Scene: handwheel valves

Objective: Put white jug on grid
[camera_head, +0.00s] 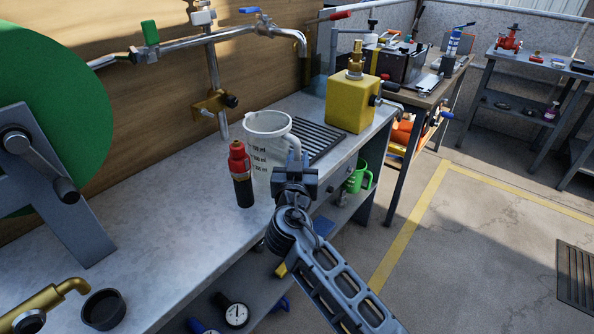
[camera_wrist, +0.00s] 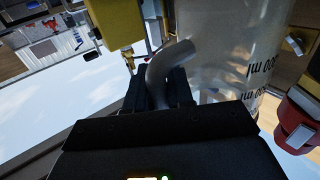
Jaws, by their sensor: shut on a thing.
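The white jug (camera_head: 266,150) is a translucent measuring jug with ml marks, upright over the grey workbench at the near-left side of the grid. Its handle points toward my gripper. My gripper (camera_head: 295,172) is shut on the handle. In the wrist view the jug (camera_wrist: 215,45) fills the upper right, and its curved handle (camera_wrist: 166,62) runs down between the fingers of my gripper (camera_wrist: 160,92). The grid (camera_head: 320,140) is a dark slatted plate on the bench, partly hidden behind the jug. I cannot tell whether the jug touches the bench.
A red and black bottle (camera_head: 241,175) stands close left of the jug. A yellow block valve (camera_head: 350,101) stands just beyond the grid. A tap pipe (camera_head: 240,33) overhangs the bench. A green jug (camera_head: 359,176) sits on the shelf below.

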